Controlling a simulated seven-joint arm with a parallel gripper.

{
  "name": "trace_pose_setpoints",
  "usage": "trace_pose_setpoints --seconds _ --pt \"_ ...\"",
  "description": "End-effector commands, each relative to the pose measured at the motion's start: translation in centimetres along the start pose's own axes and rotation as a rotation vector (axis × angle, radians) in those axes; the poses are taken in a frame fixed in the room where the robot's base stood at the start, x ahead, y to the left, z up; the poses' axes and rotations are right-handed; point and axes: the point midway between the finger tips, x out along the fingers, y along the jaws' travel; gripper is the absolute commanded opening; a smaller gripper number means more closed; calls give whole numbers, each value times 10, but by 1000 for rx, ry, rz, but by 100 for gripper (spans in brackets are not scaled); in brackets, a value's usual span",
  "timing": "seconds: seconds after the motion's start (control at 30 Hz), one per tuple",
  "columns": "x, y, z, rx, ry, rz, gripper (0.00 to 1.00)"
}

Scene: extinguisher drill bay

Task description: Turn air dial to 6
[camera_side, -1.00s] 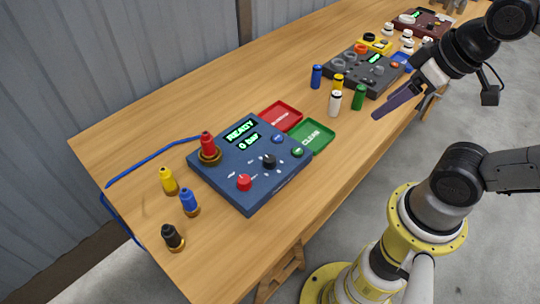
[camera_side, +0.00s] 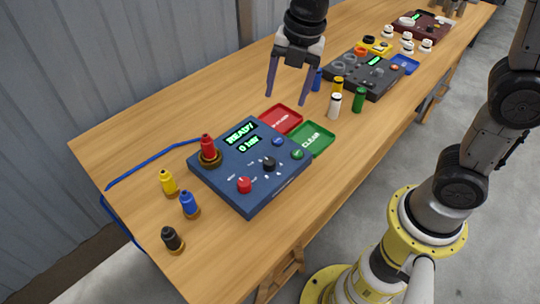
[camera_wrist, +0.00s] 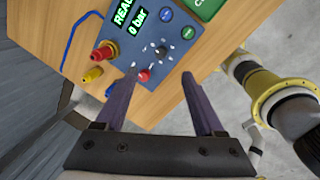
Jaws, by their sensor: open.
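A blue control panel (camera_side: 252,190) lies on the bench, with displays reading "READY" and "0 bar" (camera_side: 249,144). Its face has a black knob (camera_side: 269,163) and a red knob (camera_side: 244,184). The lettering around both is too small to read, so I cannot tell which is the air dial. In the wrist view the black knob (camera_wrist: 160,50) and the red knob (camera_wrist: 144,75) show beyond the fingers. My gripper (camera_side: 287,100) is open and empty, pointing down above the bench behind the panel, apart from both knobs. It also shows in the wrist view (camera_wrist: 158,82).
A red-topped fitting (camera_side: 208,147) stands at the panel's left corner. Yellow (camera_side: 168,181), blue (camera_side: 189,203) and black (camera_side: 172,239) fittings stand left. Red (camera_side: 281,119) and green (camera_side: 312,138) trays adjoin the panel. Small bottles, including a white one (camera_side: 335,105), stand right of my gripper.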

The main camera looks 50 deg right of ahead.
Motion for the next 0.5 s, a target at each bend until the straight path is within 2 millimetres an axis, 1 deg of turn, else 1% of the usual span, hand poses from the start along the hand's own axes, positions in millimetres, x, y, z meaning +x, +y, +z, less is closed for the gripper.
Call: trace_pose_setpoints --seconds 0.03,0.1,0.2,0.43,0.5 --pt "15 8 -4 -21 14 -33 70" --pt "30 14 -9 -36 28 -67 70" --pt "46 16 -15 -53 42 -105 70" --pt "65 13 -21 -65 50 -128 70" --pt "74 12 -22 -64 50 -129 70"
